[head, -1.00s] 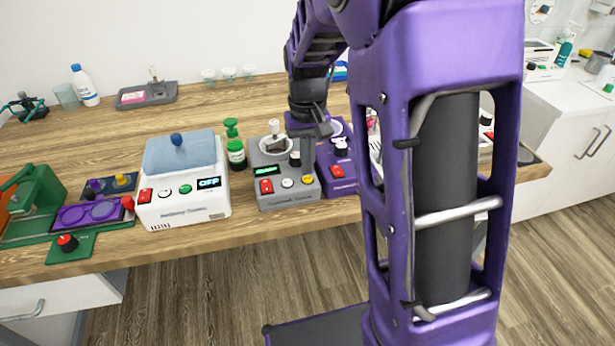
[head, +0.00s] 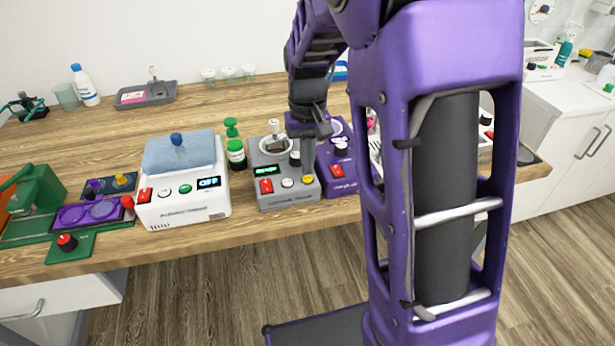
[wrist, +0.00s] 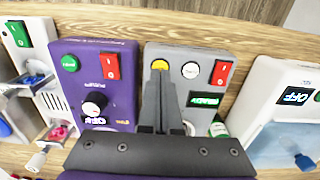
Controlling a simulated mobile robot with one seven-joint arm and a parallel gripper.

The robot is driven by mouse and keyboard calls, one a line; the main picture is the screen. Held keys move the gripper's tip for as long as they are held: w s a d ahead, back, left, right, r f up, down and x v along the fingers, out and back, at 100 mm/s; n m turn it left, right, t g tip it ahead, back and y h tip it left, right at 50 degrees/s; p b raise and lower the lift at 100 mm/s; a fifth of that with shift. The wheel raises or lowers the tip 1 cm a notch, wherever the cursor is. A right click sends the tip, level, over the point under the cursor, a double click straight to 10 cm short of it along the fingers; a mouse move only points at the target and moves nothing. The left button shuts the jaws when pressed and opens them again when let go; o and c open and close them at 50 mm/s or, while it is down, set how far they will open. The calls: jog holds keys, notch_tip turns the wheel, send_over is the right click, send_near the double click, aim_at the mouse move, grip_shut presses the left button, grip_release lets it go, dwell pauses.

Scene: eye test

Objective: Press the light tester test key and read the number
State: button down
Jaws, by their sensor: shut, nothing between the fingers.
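A grey tester (head: 272,200) stands near the table's front edge, with a red rocker switch (head: 266,186), a white key (head: 287,183), a yellow key (head: 308,180) and a small lit green display (head: 265,171). Its lettering is too small to read, so I cannot tell whether it is the light tester. The display's text is not clearly legible. My gripper (wrist: 166,75) is shut and empty. In the wrist view its fingertips overlap the grey tester just below the yellow key (wrist: 159,65); contact cannot be told. In the head view my gripper (head: 320,130) is partly hidden.
A purple device (head: 340,185) stands right beside the grey one. A white device (head: 185,205) with a display reading OFF stands to the left. A green-capped bottle (head: 236,154) stands between it and the grey tester. A green stand (head: 35,195) is farther left.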

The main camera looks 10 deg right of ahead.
jog(key=shift+f+b, duration=0.5)
jog(key=shift+f, duration=0.35)
jog(key=shift+r, duration=0.15)
notch_tip(320, 180, up, 8)
jog(key=p, duration=0.5)
jog(key=shift+p, duration=0.35)
jog(key=shift+w, duration=0.1)
dwell(0.5)
